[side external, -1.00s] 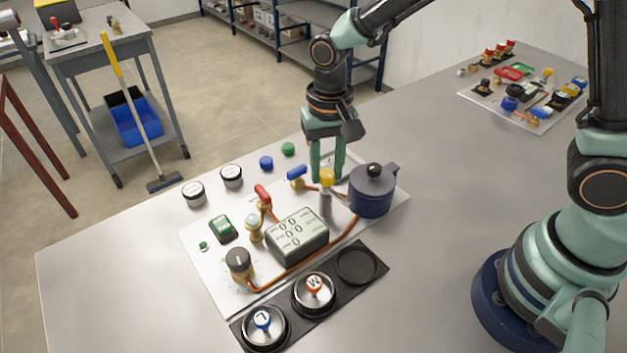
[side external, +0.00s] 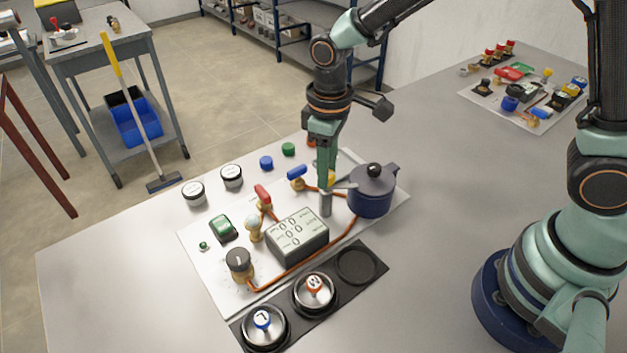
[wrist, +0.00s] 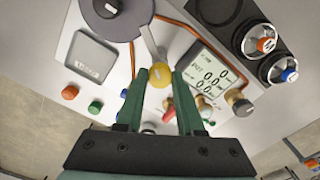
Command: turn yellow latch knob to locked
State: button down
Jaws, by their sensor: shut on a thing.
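The yellow latch knob (wrist: 162,77) sits between my gripper's fingers (wrist: 161,73) in the wrist view, and the gripper is shut on it. In the side external view my gripper (side external: 327,181) comes down from above and hides most of the yellow latch knob (side external: 332,177). The knob tops a grey post (side external: 325,204) beside a dark blue lidded pot (side external: 372,195). A pale latch arm (wrist: 152,43) runs from the knob area toward the pot. I cannot tell from the frames whether the latch is locked.
A display box (side external: 297,235) stands in front of the post. Blue (side external: 296,172) and red (side external: 263,193) valve handles are close on the left. Copper pipe (side external: 340,240) runs past the display. A dark tray (side external: 380,262) with round wells lies along the front edge.

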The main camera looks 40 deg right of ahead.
jog(key=shift+n, duration=1.3)
jog(key=c, duration=0.5)
grip_release()
notch_tip(320, 180, up, 12)
jog(key=shift+r, duration=0.1)
